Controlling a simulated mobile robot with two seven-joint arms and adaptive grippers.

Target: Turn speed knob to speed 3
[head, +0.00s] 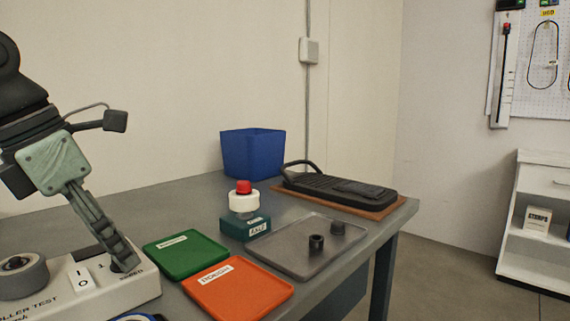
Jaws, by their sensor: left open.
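The roller test box (82,296) is a pale grey panel at the lower left. Its dark speed knob (124,268) sits near the right end, beside the printed word SPEED. My left gripper (122,259) points down with its fingertips at the knob. Its jaws are open, and the fingers partly hide the knob and its markings. I cannot tell whether the fingers touch the knob or which number it points to. A white rocker switch (82,278) marked I and O is left of the knob. My right gripper is not in view.
A grey roller (22,276) is at the box's left. Green (185,254) and orange (238,288) trays lie to the right.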

